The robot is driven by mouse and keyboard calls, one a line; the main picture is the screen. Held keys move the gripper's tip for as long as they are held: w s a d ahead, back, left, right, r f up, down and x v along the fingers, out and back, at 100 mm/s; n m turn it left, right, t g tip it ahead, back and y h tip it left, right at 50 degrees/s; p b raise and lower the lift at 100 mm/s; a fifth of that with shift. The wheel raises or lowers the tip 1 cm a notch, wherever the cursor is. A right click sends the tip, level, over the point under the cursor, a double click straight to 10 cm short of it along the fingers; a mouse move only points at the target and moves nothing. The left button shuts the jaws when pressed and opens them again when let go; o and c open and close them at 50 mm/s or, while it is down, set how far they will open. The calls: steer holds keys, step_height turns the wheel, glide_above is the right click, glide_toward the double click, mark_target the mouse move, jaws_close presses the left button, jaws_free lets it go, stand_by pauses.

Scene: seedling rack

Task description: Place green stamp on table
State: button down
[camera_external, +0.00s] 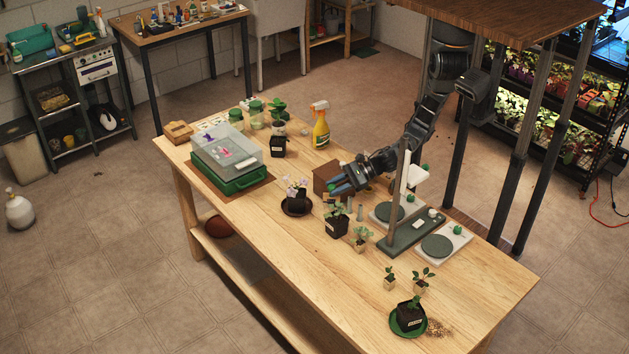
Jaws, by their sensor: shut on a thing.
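My gripper (342,184) is above the middle of the wooden table (470,290), reaching in from the right, beside a brown box. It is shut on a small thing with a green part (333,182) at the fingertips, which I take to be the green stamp. The fingers hide most of it, and its shape is too small to tell. I cannot tell how far it is above the table.
A brown box (322,172), a dark potted plant (337,222) and a flowering plant (296,197) crowd around the gripper. A green stand (413,233) with a tall post is at right. A spray bottle (320,128) stands behind.

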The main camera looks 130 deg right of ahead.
steer(key=w+d+f+n+y+b, duration=0.1)
steer(key=w+f+b, duration=0.1)
steer(key=w, duration=0.4)
steer(key=w+d+f+n+y+b, duration=0.1)
steer(key=w+f+n+y+b, duration=0.15)
steer(key=w, duration=0.35)
steer(key=w+a+y, duration=0.1)
steer(key=w+a, duration=0.2)
steer(key=a, duration=0.2)
steer(key=w+a+r+n+t+y, duration=0.1)
steer(key=w+a, duration=0.2)
steer(key=a, duration=0.3)
steer(key=shift+w+a, duration=0.15)
steer(key=shift+a, duration=0.05)
